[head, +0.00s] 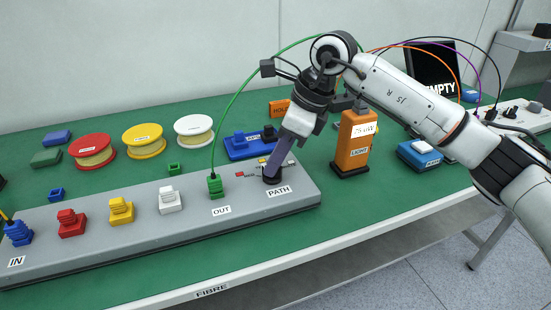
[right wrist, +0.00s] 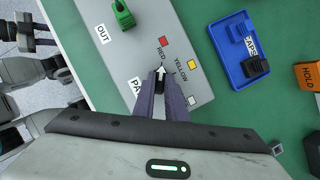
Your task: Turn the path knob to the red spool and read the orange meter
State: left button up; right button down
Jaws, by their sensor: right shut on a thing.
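My right gripper (head: 272,178) is shut on the black path knob (head: 271,180) at the right end of the grey panel. In the right wrist view the fingers (right wrist: 160,84) close around the knob, and its white arrow (right wrist: 161,71) points up toward the red square (right wrist: 163,41). The red spool (head: 92,151) lies on the green table at the left. What seems my left gripper (right wrist: 45,35) shows at the wrist view's left edge, fingers apart.
The grey panel (head: 130,229) carries several coloured plugs, and a green cable rises from the green plug (head: 215,185) at OUT. Yellow (head: 144,140) and white (head: 194,130) spools lie behind. A blue caps tray (head: 240,150) and an orange HOLD block (head: 279,108) stand behind the knob.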

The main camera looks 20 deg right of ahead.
jog(key=c, duration=1.8)
grip_release()
jog(key=v, duration=1)
jog(key=shift+r+p, duration=0.2)
jog(key=shift+p, duration=0.1)
jog(key=shift+s+d, duration=0.1)
